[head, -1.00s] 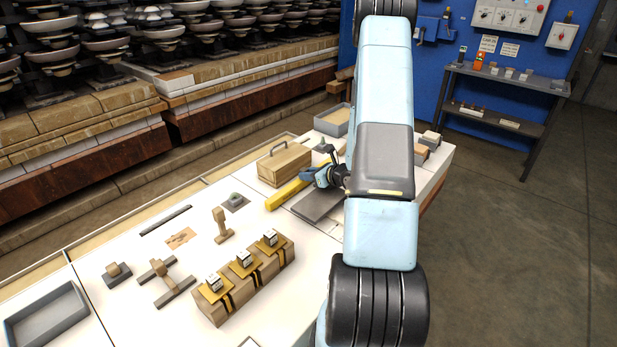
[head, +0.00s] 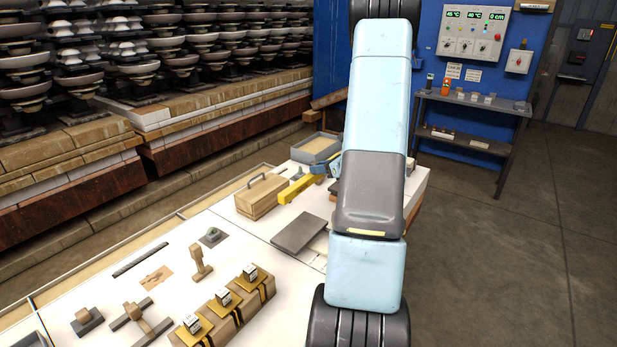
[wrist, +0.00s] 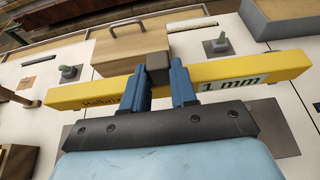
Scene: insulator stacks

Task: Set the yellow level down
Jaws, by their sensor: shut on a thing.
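The yellow level (wrist: 228,72) is a long yellow bar with "1 mm" lettering, lying across the wrist view. My gripper (wrist: 158,78) is shut on it near its middle, with blue fingers on it and a dark block between them. In the head view the level (head: 298,189) shows to the right of the wooden box, partly hidden by my arm. It appears to be above the white table, but its exact height is unclear. My gripper (head: 330,166) is mostly hidden behind my arm there. A flat grey plate (head: 299,231) lies bare on the table.
A wooden box with a handle (head: 262,196) stands beside the level. A grey tray (head: 316,147) is behind it. Wooden blocks with yellow brackets (head: 224,303) stand at the front. A green-topped piece on a grey base (head: 212,236) lies left of the plate.

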